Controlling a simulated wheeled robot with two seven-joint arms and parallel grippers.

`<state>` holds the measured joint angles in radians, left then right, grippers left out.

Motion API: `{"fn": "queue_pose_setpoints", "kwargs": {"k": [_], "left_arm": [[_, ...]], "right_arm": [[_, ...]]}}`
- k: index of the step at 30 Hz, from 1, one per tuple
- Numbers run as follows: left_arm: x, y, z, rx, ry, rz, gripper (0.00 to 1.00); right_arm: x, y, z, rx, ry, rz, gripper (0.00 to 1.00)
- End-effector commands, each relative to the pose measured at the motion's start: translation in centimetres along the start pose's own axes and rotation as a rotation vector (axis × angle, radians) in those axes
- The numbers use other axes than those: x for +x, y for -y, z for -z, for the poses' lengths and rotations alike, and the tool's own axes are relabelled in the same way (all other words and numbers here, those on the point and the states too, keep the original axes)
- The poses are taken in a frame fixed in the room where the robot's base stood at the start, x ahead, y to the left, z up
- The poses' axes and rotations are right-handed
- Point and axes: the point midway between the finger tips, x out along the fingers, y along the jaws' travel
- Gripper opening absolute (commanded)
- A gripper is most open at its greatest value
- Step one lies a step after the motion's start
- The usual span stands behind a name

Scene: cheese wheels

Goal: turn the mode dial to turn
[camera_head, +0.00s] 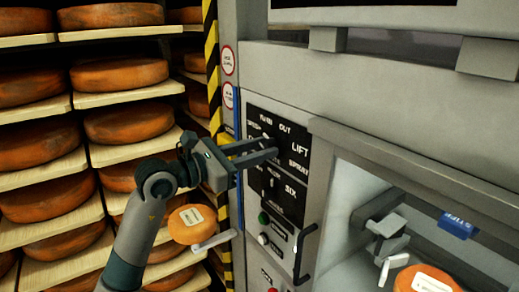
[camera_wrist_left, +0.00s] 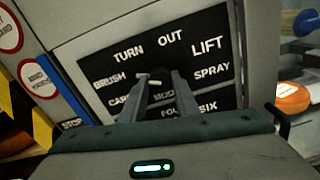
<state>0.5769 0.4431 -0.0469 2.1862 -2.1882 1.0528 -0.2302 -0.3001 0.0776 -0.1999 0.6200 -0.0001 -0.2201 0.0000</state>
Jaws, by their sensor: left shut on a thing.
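The mode dial (camera_wrist_left: 163,70) is a dark knob on a black panel (camera_head: 290,124), partly hidden by my fingers. A short white mark (camera_wrist_left: 148,77) shows by the fingertips, on the left, toward BRUSH. White words ring the dial: BRUSH, TURN (camera_wrist_left: 128,54), OUT, LIFT, SPRAY and one partly covered. TURN lies up and left of the dial. My left gripper (camera_head: 274,147) reaches in from the left and is shut on the dial; its two fingers (camera_wrist_left: 161,82) also show in the left wrist view. My right gripper is not in view.
Below are a second set of labels with SIX (camera_head: 291,191), a green button (camera_head: 263,218) and a black handle (camera_head: 304,252). An open bay at right holds a grey clamp-like mechanism (camera_head: 387,228) and a labelled cheese (camera_head: 428,281). Shelves of cheese wheels (camera_head: 120,74) stand left.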

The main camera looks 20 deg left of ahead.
Motion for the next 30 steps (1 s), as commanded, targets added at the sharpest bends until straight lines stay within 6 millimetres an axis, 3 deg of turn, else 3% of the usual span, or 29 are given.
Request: {"fn": "queue_pose_setpoints", "kwargs": {"k": [8,29,30], "left_arm": [[0.0,0.0,0.2,0.044,0.001,-0.001,0.06],[0.0,0.1,0.4,0.427,0.001,-0.001,0.06],[0.0,0.0,0.4,0.448,0.001,-0.001,0.06]], "right_arm": [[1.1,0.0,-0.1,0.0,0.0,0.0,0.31],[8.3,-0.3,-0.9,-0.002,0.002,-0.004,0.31],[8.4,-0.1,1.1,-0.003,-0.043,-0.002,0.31]]}}
